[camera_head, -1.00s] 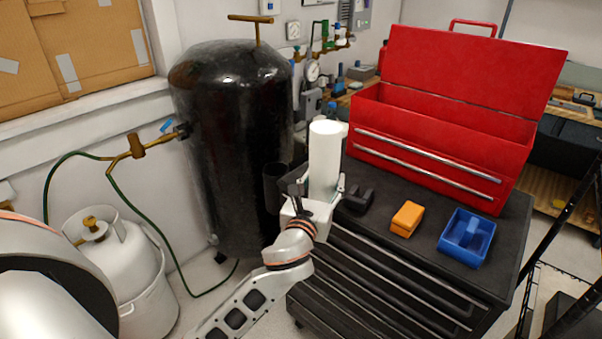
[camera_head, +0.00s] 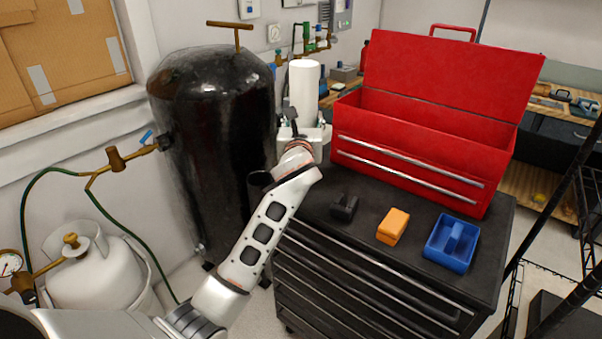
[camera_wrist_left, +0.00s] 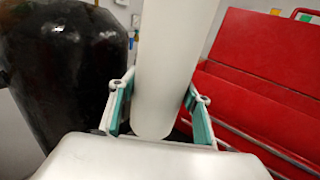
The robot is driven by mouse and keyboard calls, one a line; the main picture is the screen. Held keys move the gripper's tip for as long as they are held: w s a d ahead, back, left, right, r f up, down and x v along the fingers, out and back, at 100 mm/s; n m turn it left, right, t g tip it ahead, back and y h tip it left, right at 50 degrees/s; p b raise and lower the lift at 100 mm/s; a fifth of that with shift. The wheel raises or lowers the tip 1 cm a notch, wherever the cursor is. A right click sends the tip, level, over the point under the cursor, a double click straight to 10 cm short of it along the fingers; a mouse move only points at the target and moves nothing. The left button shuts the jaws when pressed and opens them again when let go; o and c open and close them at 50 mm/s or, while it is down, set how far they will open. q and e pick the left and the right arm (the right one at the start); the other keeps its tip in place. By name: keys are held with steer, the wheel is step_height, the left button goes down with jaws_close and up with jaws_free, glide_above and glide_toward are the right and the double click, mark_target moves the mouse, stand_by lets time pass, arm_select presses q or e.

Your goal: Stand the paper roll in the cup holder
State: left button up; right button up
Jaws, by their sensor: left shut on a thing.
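The white paper roll (camera_head: 304,88) stands upright between the fingers of my left gripper (camera_head: 304,124), at the back left of the black tool cart. In the left wrist view the roll (camera_wrist_left: 168,70) sits between the teal finger pads, its lower end near the palm. My left gripper is shut on it. The dark cup holder (camera_head: 260,179) is at the cart's left side, in front of and below the roll. My left forearm partly hides it, and the roll is apart from it. My right gripper is not in view.
A tall black tank (camera_head: 215,140) stands just left of the cart. An open red toolbox (camera_head: 425,140) is right of the gripper. A black object (camera_head: 343,207), an orange block (camera_head: 393,227) and a blue tray (camera_head: 436,252) lie on the cart top (camera_head: 487,227).

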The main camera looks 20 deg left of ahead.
arm_select(q)
step_height(320, 180, down, 14)
steer(key=b, duration=0.3)
steer(key=shift+f, duration=0.6)
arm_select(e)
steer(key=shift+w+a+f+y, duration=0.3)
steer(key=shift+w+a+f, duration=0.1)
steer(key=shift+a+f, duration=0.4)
arm_select(q)
steer(key=shift+f, duration=0.2)
steer(key=o, duration=1.2)
steer(key=shift+o, duration=0.6)
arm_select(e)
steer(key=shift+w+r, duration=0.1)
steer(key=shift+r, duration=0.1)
